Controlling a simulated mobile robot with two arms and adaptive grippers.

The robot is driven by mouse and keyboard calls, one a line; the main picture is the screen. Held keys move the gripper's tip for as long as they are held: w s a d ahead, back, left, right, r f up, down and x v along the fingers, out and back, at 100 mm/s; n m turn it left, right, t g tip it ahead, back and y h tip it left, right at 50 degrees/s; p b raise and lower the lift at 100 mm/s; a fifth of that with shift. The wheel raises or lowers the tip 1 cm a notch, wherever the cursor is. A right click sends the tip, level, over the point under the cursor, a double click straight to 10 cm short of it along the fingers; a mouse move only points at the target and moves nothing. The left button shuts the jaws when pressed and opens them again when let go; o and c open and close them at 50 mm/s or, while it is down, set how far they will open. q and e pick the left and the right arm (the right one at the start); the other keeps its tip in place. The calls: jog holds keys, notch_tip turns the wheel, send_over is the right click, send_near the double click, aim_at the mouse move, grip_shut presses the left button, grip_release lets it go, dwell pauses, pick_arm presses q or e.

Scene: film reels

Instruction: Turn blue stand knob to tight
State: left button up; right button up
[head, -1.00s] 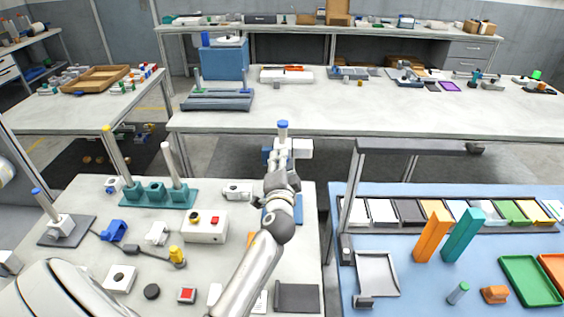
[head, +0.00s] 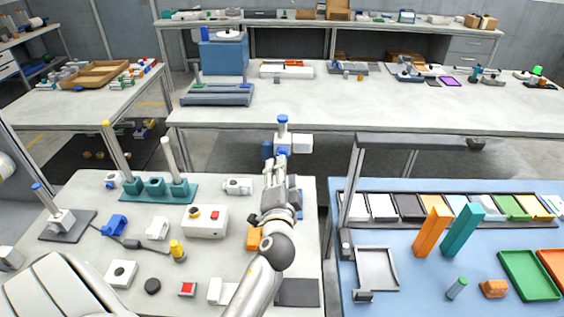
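The blue-topped stand (head: 282,121) stands at the back right of the near grey table, with a white clamp block (head: 300,144) on its post. A small blue knob (head: 283,151) shows on the clamp's near side. A blue part (head: 267,149) shows at its left. My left gripper (head: 276,161) points up at the clamp, with its fingertips close to the blue knob; contact cannot be told. Whether its fingers are open or shut is unclear. The gripper and arm hide much of the stand's lower post and base. My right gripper is not in view.
Another blue-topped stand (head: 60,220) is at the table's left. A teal block with posts (head: 155,190), a white control box (head: 204,222) and an orange part (head: 254,238) lie left of my arm. A blue table (head: 420,270) with trays is at right, across a narrow gap.

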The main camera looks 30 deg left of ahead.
pick_arm(q)
jog(key=shift+v, duration=2.4)
